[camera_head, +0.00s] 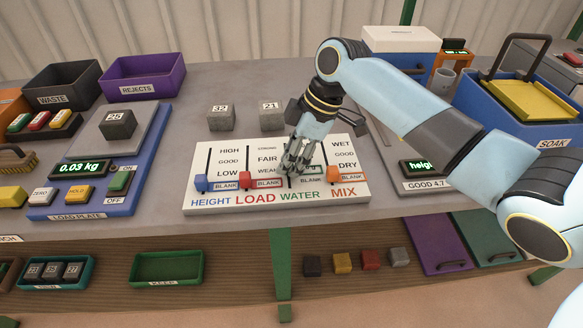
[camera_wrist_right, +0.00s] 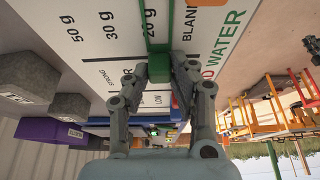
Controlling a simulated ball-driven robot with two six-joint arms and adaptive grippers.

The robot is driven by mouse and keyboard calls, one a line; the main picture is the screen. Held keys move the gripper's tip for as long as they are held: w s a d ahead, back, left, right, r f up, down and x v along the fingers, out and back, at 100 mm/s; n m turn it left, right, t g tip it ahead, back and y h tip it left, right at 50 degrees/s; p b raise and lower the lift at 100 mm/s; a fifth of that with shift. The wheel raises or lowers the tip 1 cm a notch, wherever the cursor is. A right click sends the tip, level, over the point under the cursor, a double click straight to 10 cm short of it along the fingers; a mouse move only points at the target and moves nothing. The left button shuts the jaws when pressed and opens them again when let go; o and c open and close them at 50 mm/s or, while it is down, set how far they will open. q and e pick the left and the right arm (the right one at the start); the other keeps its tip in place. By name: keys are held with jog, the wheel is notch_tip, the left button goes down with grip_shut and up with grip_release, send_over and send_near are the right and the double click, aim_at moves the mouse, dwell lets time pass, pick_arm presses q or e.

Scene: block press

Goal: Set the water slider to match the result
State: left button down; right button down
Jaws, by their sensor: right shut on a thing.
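The white slider board (camera_head: 353,196) has columns named HEIGHT, LOAD, WATER and MIX. My right gripper (camera_head: 295,164) is over the WATER column. In the right wrist view, my right gripper (camera_wrist_right: 160,68) is shut on the green water slider (camera_wrist_right: 159,50), which shows between its fingers. Marks of 50 g, 30 g and 20 g and a BLANK label stand around it; I cannot tell exactly which mark it is at. The blue height slider (camera_head: 201,183), red load slider (camera_head: 246,180) and orange mix slider (camera_head: 333,173) sit low, at the BLANK labels. My left gripper is not in view.
A block marked 25 (camera_head: 118,124) rests on the load plate (camera_head: 147,152), whose display (camera_head: 83,168) reads 0.03 kg. Blocks marked 32 (camera_head: 221,118) and 21 (camera_head: 271,117) stand behind the board. A blue SOAK bin (camera_head: 474,108) and a partly hidden display (camera_head: 419,165) are at right.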

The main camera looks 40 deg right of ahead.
jog(key=w+d, duration=0.2)
jog(key=w, duration=0.1)
jog(key=shift+w+d+b, duration=0.1)
jog(key=shift+w+b, duration=0.2)
jog(key=shift+b, duration=0.05)
jog(key=c, duration=1.1)
grip_release()
jog(key=shift+r, duration=0.1)
jog(key=v, duration=1.2)
